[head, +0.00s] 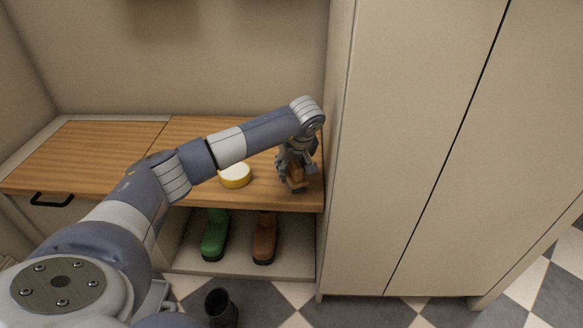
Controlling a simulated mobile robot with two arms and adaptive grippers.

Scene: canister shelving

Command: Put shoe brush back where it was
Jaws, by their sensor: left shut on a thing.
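My left gripper (299,171) is at the right end of the wooden bench top, close to the tall cabinet's side. It is shut on the shoe brush (296,181), a brown block partly hidden by the fingers. The brush is at or just above the bench top (195,131); I cannot tell whether it touches the wood. My right gripper is not in view.
A round yellow tin with a pale top (235,177) is on the bench, left of the gripper. A green boot (215,236) and a brown boot (264,240) stand below. A dark boot (221,307) is on the floor. The tall cabinet (420,130) blocks the right.

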